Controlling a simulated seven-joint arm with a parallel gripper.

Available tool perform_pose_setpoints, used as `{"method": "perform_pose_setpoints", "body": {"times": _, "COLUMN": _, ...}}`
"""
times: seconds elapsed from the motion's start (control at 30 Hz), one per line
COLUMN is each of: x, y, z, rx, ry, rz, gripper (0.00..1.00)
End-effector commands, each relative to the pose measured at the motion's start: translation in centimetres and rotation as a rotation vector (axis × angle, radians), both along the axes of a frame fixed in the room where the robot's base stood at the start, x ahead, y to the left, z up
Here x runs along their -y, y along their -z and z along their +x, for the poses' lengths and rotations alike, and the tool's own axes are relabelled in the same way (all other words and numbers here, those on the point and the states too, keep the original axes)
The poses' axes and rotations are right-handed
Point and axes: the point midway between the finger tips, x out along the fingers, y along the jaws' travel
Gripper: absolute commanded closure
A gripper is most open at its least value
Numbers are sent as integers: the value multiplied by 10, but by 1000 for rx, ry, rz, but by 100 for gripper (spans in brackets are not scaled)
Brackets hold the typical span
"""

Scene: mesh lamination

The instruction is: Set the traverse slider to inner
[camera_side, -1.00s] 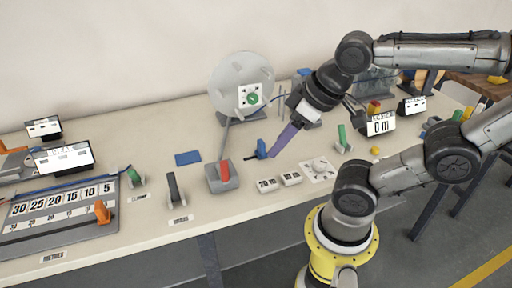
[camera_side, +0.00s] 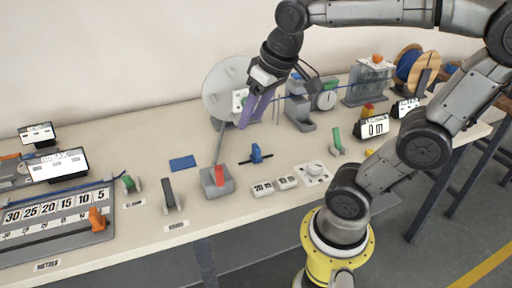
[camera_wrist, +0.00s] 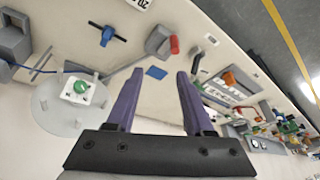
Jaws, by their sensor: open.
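A blue slider-like piece (camera_side: 256,153) sits on a short dark rail on the bench, right of the grey box with the red lever. It also shows in the wrist view (camera_wrist: 107,35), toward the top left. I cannot read any inner or outer mark beside it. My gripper (camera_side: 244,124) has purple fingers and is raised above and behind the blue piece, in front of the round disc. In the wrist view my gripper (camera_wrist: 160,73) has its fingers apart with nothing between them. It is clear of the blue piece.
A grey disc (camera_side: 217,84) with a green knob (camera_wrist: 81,87) stands at the back. A red lever (camera_side: 219,176) in a grey box stands left of the blue piece. White number blocks (camera_side: 263,189) lie in front. A blue pad (camera_side: 183,163) lies on open bench to the left.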

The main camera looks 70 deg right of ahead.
Motion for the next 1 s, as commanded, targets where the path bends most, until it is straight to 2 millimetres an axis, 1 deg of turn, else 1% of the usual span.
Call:
{"method": "perform_pose_setpoints", "body": {"times": 0.03, "x": 14, "y": 2, "z": 15, "rx": -39, "ry": 59, "rz": 11, "gripper": 48}}
{"method": "perform_pose_setpoints", "body": {"times": 0.1, "x": 34, "y": 6, "z": 32, "rx": -86, "ry": 131, "rz": 26, "gripper": 48}}
{"method": "perform_pose_setpoints", "body": {"times": 0.17, "x": 52, "y": 12, "z": 45, "rx": -125, "ry": 195, "rz": 41, "gripper": 48}}
{"method": "perform_pose_setpoints", "body": {"times": 0.23, "x": 76, "y": 23, "z": 58, "rx": -172, "ry": 265, "rz": 59, "gripper": 48}}
{"method": "perform_pose_setpoints", "body": {"times": 0.3, "x": 99, "y": 35, "z": 68, "rx": -216, "ry": 329, "rz": 78, "gripper": 48}}
{"method": "perform_pose_setpoints", "body": {"times": 0.37, "x": 119, "y": 47, "z": 72, "rx": -250, "ry": 378, "rz": 95, "gripper": 48}}
{"method": "perform_pose_setpoints", "body": {"times": 0.4, "x": 130, "y": 55, "z": 74, "rx": -270, "ry": 406, "rz": 104, "gripper": 48}}
{"method": "perform_pose_setpoints", "body": {"times": 0.5, "x": 152, "y": 73, "z": 73, "rx": -314, "ry": 461, "rz": 128, "gripper": 48}}
{"method": "perform_pose_setpoints", "body": {"times": 0.6, "x": 164, "y": 86, "z": 68, "rx": -347, "ry": 497, "rz": 145, "gripper": 48}}
{"method": "perform_pose_setpoints", "body": {"times": 0.67, "x": 168, "y": 90, "z": 65, "rx": -355, "ry": 509, "rz": 151, "gripper": 48}}
{"method": "perform_pose_setpoints", "body": {"times": 0.77, "x": 169, "y": 95, "z": 63, "rx": -356, "ry": 514, "rz": 152, "gripper": 48}}
{"method": "perform_pose_setpoints", "body": {"times": 0.83, "x": 169, "y": 102, "z": 63, "rx": -357, "ry": 513, "rz": 152, "gripper": 48}}
{"method": "perform_pose_setpoints", "body": {"times": 0.97, "x": 168, "y": 123, "z": 63, "rx": -358, "ry": 512, "rz": 152, "gripper": 48}}
{"method": "perform_pose_setpoints", "body": {"times": 1.0, "x": 168, "y": 131, "z": 63, "rx": -358, "ry": 511, "rz": 152, "gripper": 48}}
